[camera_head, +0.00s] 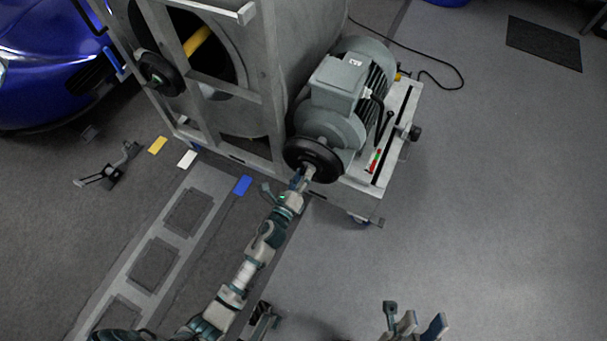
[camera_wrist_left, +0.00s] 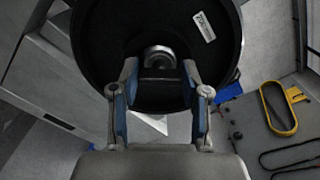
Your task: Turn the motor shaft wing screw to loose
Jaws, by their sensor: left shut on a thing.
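The grey motor (camera_head: 340,90) sits on the cart beside the large drum, with a black round disc (camera_head: 312,155) on its near end. In the left wrist view the disc (camera_wrist_left: 95,40) fills the top, with a silver shaft end (camera_wrist_left: 158,55) at its centre. My left gripper (camera_head: 303,180) reaches the disc's front. Its blue-padded fingers (camera_wrist_left: 160,90) are shut on a dark piece in front of the shaft, which I take to be the wing screw; its wings are mostly hidden. My right gripper (camera_head: 414,324) is at the bottom edge, fingers apart and empty, away from the motor.
The grey drum frame (camera_head: 265,80) stands left of the motor. A blue car (camera_head: 50,65) is at the far left. A red and green label (camera_head: 375,160) is on the cart. A yellow loop (camera_wrist_left: 280,108) shows in the wrist view.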

